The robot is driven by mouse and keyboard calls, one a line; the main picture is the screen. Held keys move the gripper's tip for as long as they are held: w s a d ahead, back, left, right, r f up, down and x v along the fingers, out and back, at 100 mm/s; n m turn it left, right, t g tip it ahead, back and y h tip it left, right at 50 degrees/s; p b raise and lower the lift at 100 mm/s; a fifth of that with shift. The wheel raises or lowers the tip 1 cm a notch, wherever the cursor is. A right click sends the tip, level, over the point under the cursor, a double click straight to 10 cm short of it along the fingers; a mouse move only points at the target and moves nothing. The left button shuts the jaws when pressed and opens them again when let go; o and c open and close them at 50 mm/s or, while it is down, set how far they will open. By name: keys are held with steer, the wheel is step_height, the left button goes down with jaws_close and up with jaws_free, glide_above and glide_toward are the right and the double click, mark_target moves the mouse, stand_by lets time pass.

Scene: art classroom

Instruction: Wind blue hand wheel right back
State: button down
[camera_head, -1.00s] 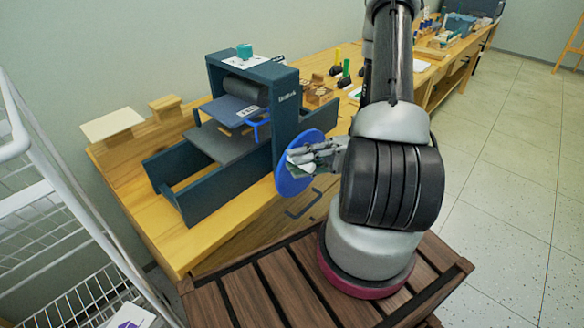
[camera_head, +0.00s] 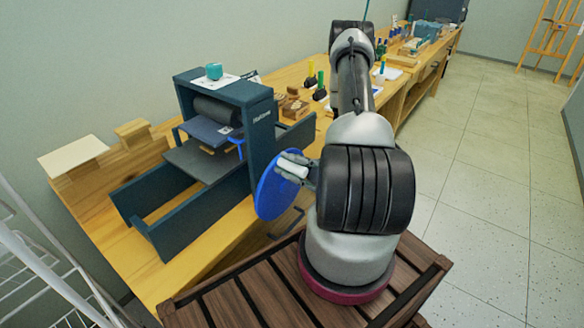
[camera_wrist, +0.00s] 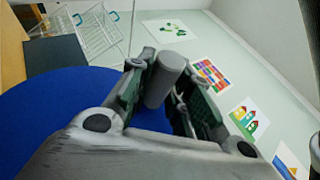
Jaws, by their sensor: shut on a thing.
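The blue hand wheel (camera_head: 272,196) is a flat disc on the right side of a dark blue printing press (camera_head: 263,130). It also fills the left of the wrist view (camera_wrist: 50,110). A pale cylindrical handle (camera_head: 292,168) sticks out from the wheel's face, near its upper right. In the wrist view the handle (camera_wrist: 166,78) stands between the two dark finger pads. My gripper (camera_wrist: 163,92) is shut on the handle, with its fingers on either side of it. In the head view my gripper (camera_head: 303,168) sits close to the wheel's face.
The press stands on a wooden bench (camera_head: 112,262), with a teal block (camera_head: 213,71) on its top. Small bottles and wooden pieces (camera_head: 295,103) lie behind it. A white wire rack (camera_head: 40,255) stands at the left. The tiled floor (camera_head: 480,190) at the right is clear.

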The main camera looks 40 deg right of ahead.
stand_by(0.3)
steer(key=c, duration=1.3)
jaws_free()
